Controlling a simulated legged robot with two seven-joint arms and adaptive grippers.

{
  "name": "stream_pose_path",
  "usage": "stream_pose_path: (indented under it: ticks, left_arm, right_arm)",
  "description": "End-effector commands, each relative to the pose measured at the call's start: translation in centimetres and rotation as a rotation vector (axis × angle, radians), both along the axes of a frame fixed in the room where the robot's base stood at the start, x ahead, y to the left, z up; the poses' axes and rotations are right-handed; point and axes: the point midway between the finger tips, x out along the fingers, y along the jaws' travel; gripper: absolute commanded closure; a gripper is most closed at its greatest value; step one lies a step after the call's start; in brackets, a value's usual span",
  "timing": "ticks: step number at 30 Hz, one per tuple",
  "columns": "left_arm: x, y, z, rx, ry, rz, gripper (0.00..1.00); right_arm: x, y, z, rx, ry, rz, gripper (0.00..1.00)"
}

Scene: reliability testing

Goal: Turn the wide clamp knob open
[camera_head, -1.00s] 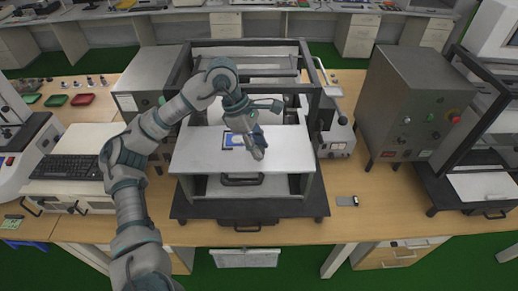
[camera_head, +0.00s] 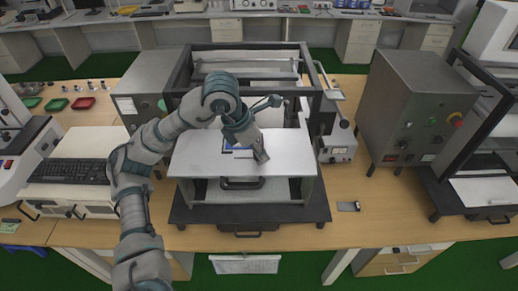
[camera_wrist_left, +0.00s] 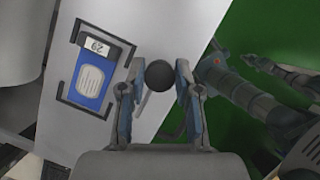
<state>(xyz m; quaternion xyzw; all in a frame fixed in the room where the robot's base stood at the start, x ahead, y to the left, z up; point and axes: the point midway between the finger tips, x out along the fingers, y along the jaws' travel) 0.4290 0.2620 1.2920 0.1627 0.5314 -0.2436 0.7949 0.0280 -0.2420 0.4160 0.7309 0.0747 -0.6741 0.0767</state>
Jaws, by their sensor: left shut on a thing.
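A round black knob (camera_wrist_left: 159,75) sits between the fingertips of my left gripper (camera_wrist_left: 159,72) in the left wrist view. The gripper is shut on it. A short grey bar shows just below the knob. In the head view my left gripper (camera_head: 261,156) is over the right part of the white platform (camera_head: 195,158), and it hides the knob there. A blue device with the label 29 (camera_wrist_left: 90,85) lies flat in a black corner bracket, left of the gripper and apart from it. It is partly hidden behind my arm in the head view (camera_head: 228,144).
A dark frame (camera_head: 180,75) stands around the platform. A grey control box (camera_head: 410,100) is at the right and another grey box (camera_head: 140,90) is at the left. A keyboard (camera_head: 70,170) lies at the far left. Green floor lies beyond the platform edge in the wrist view.

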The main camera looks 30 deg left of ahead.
Motion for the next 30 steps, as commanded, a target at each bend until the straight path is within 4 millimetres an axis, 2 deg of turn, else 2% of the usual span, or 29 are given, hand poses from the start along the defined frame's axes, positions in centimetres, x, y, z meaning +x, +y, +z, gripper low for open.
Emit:
stream_pose_path:
  ticks: [18,19,21,30]
  left_arm:
    - [-0.01,0.04,-0.12,0.002,0.003,0.04,1.0]
    - [-0.01,0.04,-0.12,0.002,0.003,0.04,0.6]
    - [-0.01,0.03,-0.11,0.002,0.003,0.039,0.43]
    - [-0.03,0.02,0.03,0.0,0.001,0.038,0.43]
  right_arm:
    - [0.03,-0.31,-0.02,-0.003,-0.001,0.001,1.0]
    - [0.03,-0.31,-0.02,-0.004,-0.001,0.001,1.0]
    - [0.03,-0.31,-0.02,-0.004,-0.001,0.001,1.0]
    - [0.1,-0.32,-0.02,-0.004,-0.001,0.001,1.0]
